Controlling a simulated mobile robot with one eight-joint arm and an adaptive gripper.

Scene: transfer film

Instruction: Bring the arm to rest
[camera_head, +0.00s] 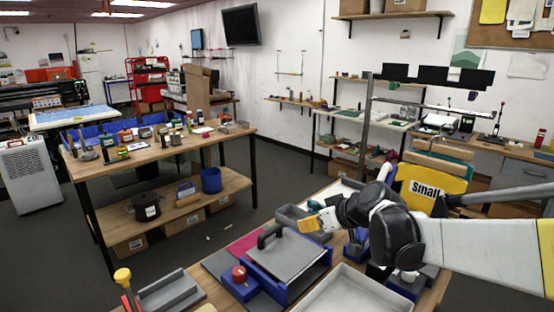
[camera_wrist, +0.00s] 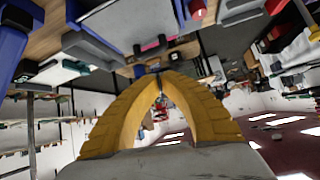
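My arm reaches in from the right of the head view, with a white link and dark joints. My gripper (camera_head: 316,222) has yellow fingers and is held above the near workbench, pointing left. It is just right of a blue press-like device with a grey lid and black handle (camera_head: 290,252). In the wrist view, the yellow fingers of my gripper (camera_wrist: 158,74) arch together and meet at the tips. Nothing shows between them. The wrist view looks tilted over, with the bench along the top.
The near bench holds a red-knobbed blue block (camera_head: 240,275), an empty grey tray (camera_head: 352,292) and a grey bin (camera_head: 160,291). A yellow "Small" sign (camera_head: 430,186) stands close behind my arm. A wooden table (camera_head: 160,150) with many small items is at left; floor lies between.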

